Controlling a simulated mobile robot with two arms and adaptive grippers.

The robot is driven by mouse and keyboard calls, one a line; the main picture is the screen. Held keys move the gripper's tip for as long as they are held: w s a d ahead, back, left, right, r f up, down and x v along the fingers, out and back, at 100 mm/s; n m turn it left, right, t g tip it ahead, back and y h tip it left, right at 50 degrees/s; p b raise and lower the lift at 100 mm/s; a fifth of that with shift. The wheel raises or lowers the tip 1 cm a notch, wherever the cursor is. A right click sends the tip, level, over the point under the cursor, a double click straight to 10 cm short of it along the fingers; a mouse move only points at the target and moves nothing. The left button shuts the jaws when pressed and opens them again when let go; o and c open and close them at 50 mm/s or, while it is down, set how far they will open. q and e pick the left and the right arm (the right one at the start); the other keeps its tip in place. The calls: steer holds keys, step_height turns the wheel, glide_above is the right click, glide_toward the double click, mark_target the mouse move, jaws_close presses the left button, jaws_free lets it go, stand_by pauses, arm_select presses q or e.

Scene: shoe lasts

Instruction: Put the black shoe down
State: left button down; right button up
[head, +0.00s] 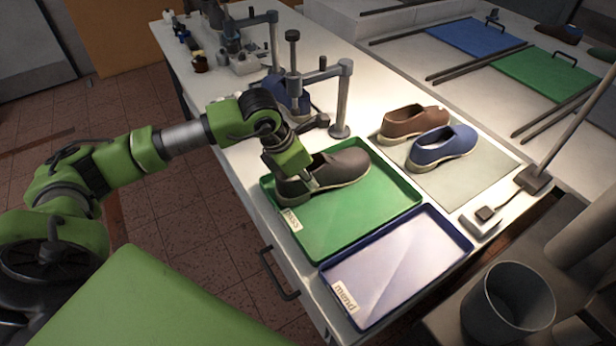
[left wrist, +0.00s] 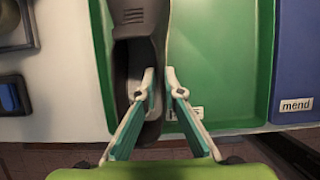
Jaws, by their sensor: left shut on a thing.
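The black shoe (head: 335,165), dark grey with a pale sole, is over the back part of the green tray (head: 365,225) labelled "pass". I cannot tell whether its sole touches the tray. My left gripper (head: 302,180) is shut on the shoe's side wall near its left end. In the left wrist view the dark shoe (left wrist: 140,45) lies along the green tray's left side (left wrist: 220,60), and the fingertips (left wrist: 160,80) pinch its right wall, one finger inside the opening and one outside. My right gripper is not in view.
A blue tray (head: 400,265) labelled "mend" stands beside the green one, empty. A brown shoe (head: 408,121) and a blue shoe (head: 442,146) stand on a pale mat (head: 475,180). A metal stand (head: 342,105) rises close behind the black shoe. A grey bin (head: 508,310) is front right.

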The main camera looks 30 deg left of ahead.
arm_select(q)
steer(key=c, duration=2.2)
jaws_free()
steer(key=shift+o, duration=0.2)
steer(key=shift+r, duration=0.15)
steer(key=shift+s+r, duration=0.1)
steer(key=shift+r, duration=0.15)
steer(key=b+v, duration=0.2)
steer(key=v, duration=0.9)
steer(key=shift+r+b, duration=0.2)
steer(key=shift+b, duration=0.2)
steer(key=shift+s+f, duration=0.1)
steer(key=shift+s, duration=0.05)
